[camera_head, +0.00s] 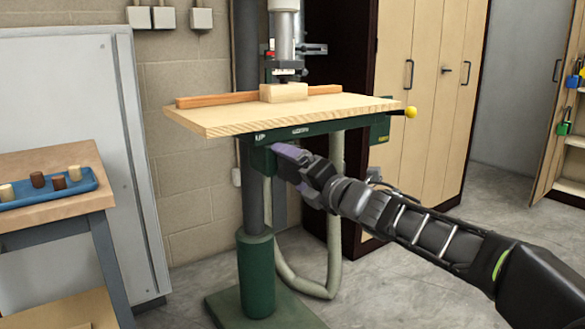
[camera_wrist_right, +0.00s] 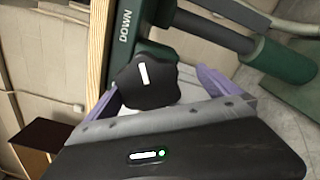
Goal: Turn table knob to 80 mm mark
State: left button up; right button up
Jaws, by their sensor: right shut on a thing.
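The drill press table (camera_head: 225,118) has a pale wooden top on a green support. Its black lobed knob (camera_wrist_right: 145,82) with a white pointer line shows in the right wrist view, beside the word DOWN on the green housing. My right gripper (camera_head: 288,158) is under the table's front edge, its purple fingers on either side of the knob in the right wrist view (camera_wrist_right: 162,92), shut on it. In the head view the gripper hides the knob. No 80 mm mark is readable in either view. My left gripper is not in view.
A wooden block (camera_head: 284,92) sits on the table against an orange-brown fence (camera_head: 215,99), under the drill head (camera_head: 285,45). A yellow ball handle (camera_head: 411,112) sticks out at the right. A side bench (camera_head: 50,160) holds a blue tray (camera_head: 30,199). A grey hose (camera_head: 330,265) hangs behind.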

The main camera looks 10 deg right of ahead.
jog(key=shift+o, duration=0.8)
jog(key=shift+d+f, duration=0.2)
jog(key=shift+f, duration=0.1)
jog(key=p+v, duration=0.1)
jog(key=v, duration=0.6)
jog(key=shift+s+r, duration=0.25)
jog(key=shift+s, duration=0.15)
